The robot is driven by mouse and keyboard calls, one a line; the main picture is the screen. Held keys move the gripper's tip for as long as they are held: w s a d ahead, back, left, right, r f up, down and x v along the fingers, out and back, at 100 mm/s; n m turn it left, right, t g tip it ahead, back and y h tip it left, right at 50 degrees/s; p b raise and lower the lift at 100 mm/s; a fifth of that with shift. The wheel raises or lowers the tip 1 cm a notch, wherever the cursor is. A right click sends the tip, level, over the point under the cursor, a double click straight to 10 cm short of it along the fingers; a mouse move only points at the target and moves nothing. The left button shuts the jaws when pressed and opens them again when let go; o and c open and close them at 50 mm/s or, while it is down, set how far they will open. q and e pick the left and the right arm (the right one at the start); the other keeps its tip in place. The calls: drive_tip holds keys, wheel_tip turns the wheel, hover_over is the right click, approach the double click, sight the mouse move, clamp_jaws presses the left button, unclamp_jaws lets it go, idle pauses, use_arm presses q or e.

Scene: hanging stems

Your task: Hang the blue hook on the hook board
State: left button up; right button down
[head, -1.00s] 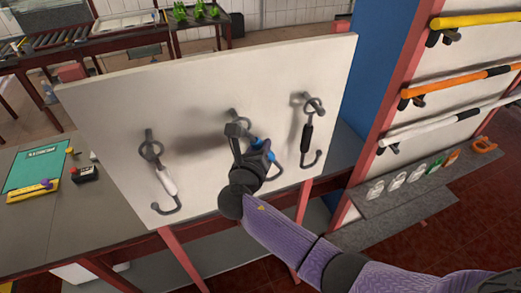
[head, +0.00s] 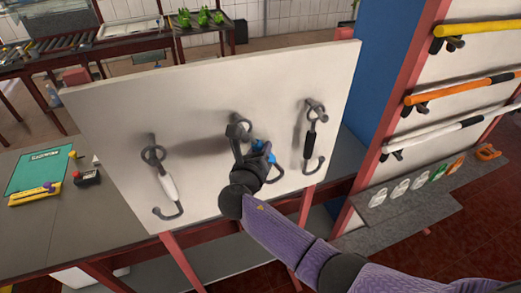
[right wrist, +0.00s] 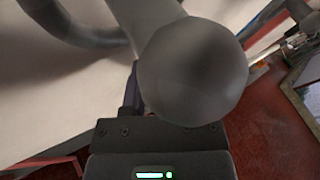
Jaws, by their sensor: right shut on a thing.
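The hook board (head: 100,105) is a pale upright panel with a row of dark pegs. The blue hook (head: 260,146) is at its middle, with its blue grip partly hidden and its grey curved end below right. My right gripper (head: 257,156) is shut on the blue hook close to the board's face. The middle peg (head: 238,118) is just above the gripper; whether the hook's ring is around it cannot be told. In the right wrist view, a large grey ball-ended rod (right wrist: 193,68) fills the middle and hides the fingertips. My left gripper is not in view.
A white-gripped hook (head: 167,186) hangs on the left peg and a black-gripped hook (head: 309,143) on the right peg. A red-framed shelf rack (head: 400,80) stands to the right. A workbench (head: 60,225) with a green mat (head: 40,171) is at left.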

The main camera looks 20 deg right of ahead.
drive_tip(key=shift+d+f, duration=0.25)
drive_tip(key=shift+d, duration=0.1)
idle(0.6)
